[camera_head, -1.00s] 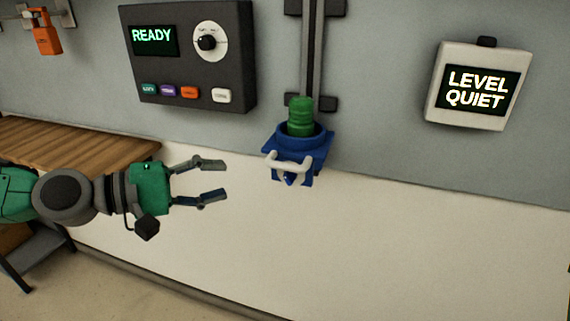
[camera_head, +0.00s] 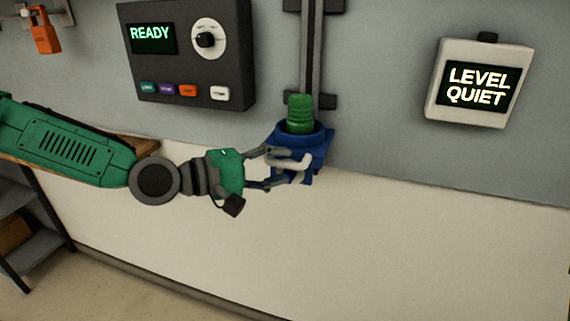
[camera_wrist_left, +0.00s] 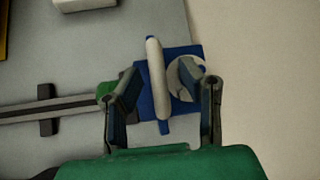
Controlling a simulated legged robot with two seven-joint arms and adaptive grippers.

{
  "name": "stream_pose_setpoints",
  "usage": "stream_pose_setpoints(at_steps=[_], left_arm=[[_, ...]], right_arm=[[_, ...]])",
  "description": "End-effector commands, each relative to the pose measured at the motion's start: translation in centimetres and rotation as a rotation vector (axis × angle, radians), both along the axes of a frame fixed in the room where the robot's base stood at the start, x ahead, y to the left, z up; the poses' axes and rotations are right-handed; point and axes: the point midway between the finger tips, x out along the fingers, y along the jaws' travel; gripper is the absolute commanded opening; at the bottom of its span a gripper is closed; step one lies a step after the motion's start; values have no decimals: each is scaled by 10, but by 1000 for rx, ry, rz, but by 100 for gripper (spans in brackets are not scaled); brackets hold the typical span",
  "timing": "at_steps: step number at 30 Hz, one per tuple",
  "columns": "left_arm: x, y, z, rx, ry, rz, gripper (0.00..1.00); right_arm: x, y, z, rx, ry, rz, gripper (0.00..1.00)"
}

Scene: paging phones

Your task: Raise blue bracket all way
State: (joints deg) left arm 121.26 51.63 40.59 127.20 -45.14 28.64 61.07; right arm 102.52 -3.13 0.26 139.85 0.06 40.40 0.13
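The blue bracket (camera_head: 316,150) sits at the lower end of a vertical dark rail on the wall, with a green ribbed cylinder (camera_head: 300,114) standing in its ring. A pale handle (camera_head: 291,162) sticks out from its front. My left gripper (camera_head: 274,168) is at the bracket, its fingers apart on either side of the handle. In the left wrist view the handle (camera_wrist_left: 156,78) lies between the open fingers (camera_wrist_left: 160,92), and I see a gap on both sides of it. The blue bracket (camera_wrist_left: 184,104) shows behind the handle. My right gripper is in neither view.
The rail (camera_head: 311,50) runs up the wall above the bracket. A dark control box (camera_head: 187,55) reading READY is at upper left, and a white display (camera_head: 478,83) reading LEVEL QUIET is at right. An orange padlock (camera_head: 46,38) hangs at far left. The wall below the bracket is clear.

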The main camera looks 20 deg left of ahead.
Motion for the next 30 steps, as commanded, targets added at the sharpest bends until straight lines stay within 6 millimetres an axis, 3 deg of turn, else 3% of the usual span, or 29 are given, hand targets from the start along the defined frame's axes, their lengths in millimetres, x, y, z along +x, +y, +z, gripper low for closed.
stream_pose_setpoints(at_steps=[14,17,25,30], left_arm=[[9,-10,-2,-2,-1,0,34],[9,-10,-2,-2,-1,0,0],[9,-10,0,-1,1,0,0],[8,-10,16,-1,-2,-1,0]], right_arm=[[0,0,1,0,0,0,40],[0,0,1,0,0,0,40],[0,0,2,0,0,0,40],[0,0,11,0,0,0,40]])
